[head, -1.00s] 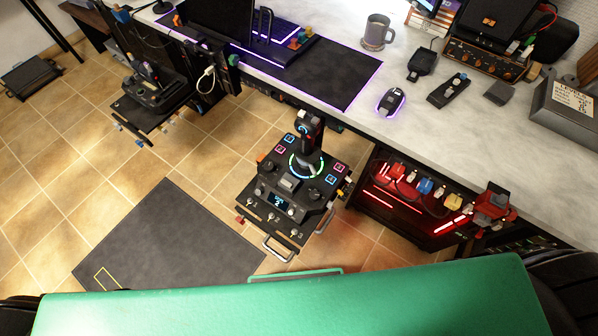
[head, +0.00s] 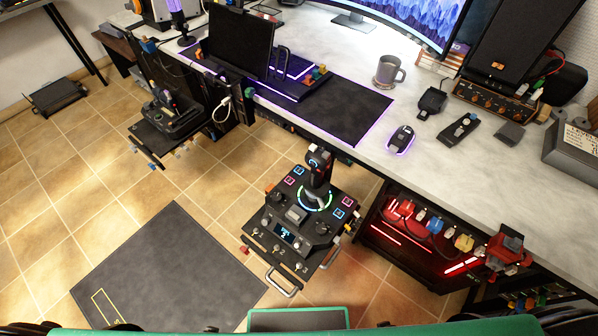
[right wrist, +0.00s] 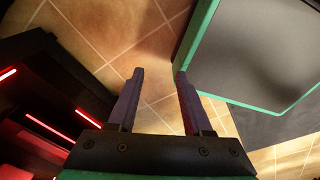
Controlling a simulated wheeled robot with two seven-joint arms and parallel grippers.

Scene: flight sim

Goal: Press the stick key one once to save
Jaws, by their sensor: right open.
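The flight stick (head: 318,172) stands upright on a black control base (head: 301,221) beside the desk's front edge. A glowing ring circles its foot, and lit square keys (head: 336,214) sit on both sides of it. Labels on the keys are too small to read. A small screen and several knobs are on the base's front. My right gripper (right wrist: 156,72) shows in the right wrist view, open and empty above the tiled floor, with no stick or key in that view. My left gripper is not in view.
The desk (head: 425,182) holds a mug (head: 388,72), a mouse (head: 401,139) and a monitor. A second stick unit (head: 168,113) stands at left. A red-lit case (head: 412,237) is under the desk at right. A dark mat (head: 165,265) lies on the floor.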

